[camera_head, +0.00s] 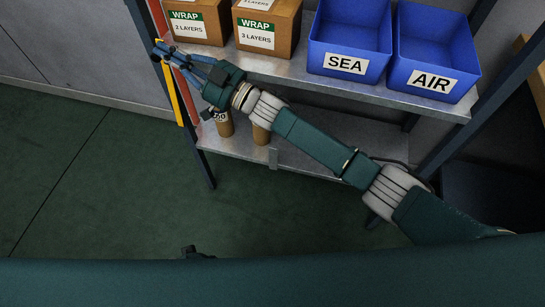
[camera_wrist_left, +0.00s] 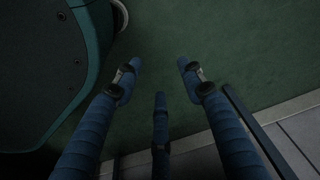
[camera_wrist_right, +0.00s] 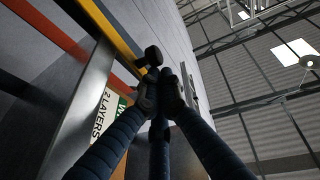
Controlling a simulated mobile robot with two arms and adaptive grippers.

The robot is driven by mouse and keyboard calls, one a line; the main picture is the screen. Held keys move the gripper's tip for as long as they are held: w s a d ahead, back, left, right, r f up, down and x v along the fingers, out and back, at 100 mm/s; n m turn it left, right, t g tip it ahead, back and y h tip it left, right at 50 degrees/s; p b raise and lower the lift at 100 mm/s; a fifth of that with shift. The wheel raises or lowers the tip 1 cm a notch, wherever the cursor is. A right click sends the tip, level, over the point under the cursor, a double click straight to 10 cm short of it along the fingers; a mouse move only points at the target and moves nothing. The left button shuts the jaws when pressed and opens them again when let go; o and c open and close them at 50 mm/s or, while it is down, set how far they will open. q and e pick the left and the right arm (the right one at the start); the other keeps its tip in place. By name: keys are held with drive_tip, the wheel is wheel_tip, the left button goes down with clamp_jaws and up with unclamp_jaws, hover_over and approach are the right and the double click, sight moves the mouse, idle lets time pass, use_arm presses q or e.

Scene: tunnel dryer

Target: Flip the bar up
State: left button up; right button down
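A yellow bar (camera_head: 177,92) stands upright along the left end of the shelf rack in the head view, beside an orange-red strip (camera_head: 188,95). In the right wrist view the yellow bar (camera_wrist_right: 112,30) slants down to a black knob (camera_wrist_right: 153,56). My right gripper (camera_head: 160,50) is at the yellow bar and covers part of it. Its fingers (camera_wrist_right: 160,85) are drawn close together just below the knob. I see nothing clearly between them, and contact with the bar cannot be told. My left gripper (camera_wrist_left: 158,68) is open and empty above the green floor.
Cardboard WRAP boxes (camera_head: 265,27) and blue SEA (camera_head: 350,35) and AIR (camera_head: 432,45) bins stand on the top shelf. Brown cylindrical items (camera_head: 261,134) are on the lower shelf below my right arm. The green floor (camera_head: 90,190) at left is clear.

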use_arm(q)
drive_tip(key=shift+s+a+f+p, duration=0.2)
drive_tip(key=shift+s+f+p, duration=0.2)
drive_tip(key=shift+s+f, duration=0.8)
use_arm(e)
drive_tip(key=w+a+g+h, duration=0.1)
drive_tip(key=w+a, duration=0.1)
drive_tip(key=a, duration=0.5)
drive_tip(key=shift+w+a+r, duration=0.15)
drive_tip(key=shift+a+r, duration=0.1)
drive_tip(key=shift+r, duration=0.1)
use_arm(q)
drive_tip(key=shift+w, duration=0.2)
use_arm(e)
drive_tip(key=v, duration=1)
drive_tip(key=shift+d+f, duration=0.2)
drive_tip(key=shift+d, duration=0.05)
use_arm(q)
drive_tip(key=shift+w, duration=0.1)
use_arm(e)
drive_tip(key=shift+s+d+r, duration=0.15)
drive_tip(key=shift+s+d, duration=0.3)
drive_tip(key=shift+d, duration=0.2)
